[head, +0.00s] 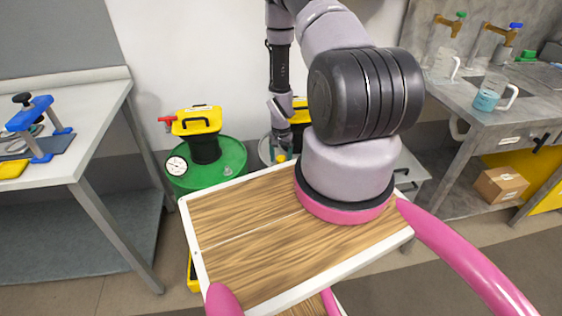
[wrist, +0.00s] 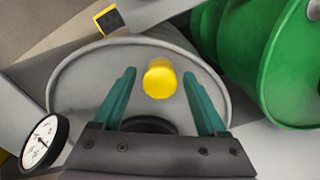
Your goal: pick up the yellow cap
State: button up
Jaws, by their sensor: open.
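The yellow cap (wrist: 160,80) is a short round piece on the top of a grey drum (wrist: 75,75) in the wrist view. My gripper (wrist: 160,74) is open, with one teal finger on each side of the cap in the picture. Gaps show between the cap and both fingers, and I cannot tell how far above the lid the tips are. In the head view, the cap (head: 280,158) shows small just below my gripper (head: 281,150). The grey drum (head: 264,152) there is partly hidden by my arm.
A green drum (head: 228,160) with a yellow-topped agitator (head: 197,121) and a dial gauge (head: 177,166) stands to the left of the grey drum. A gauge (wrist: 44,138) is close at lower left in the wrist view. Benches stand left (head: 75,105) and right (head: 470,110).

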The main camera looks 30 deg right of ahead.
grip_shut()
jog(key=shift+r, duration=0.15)
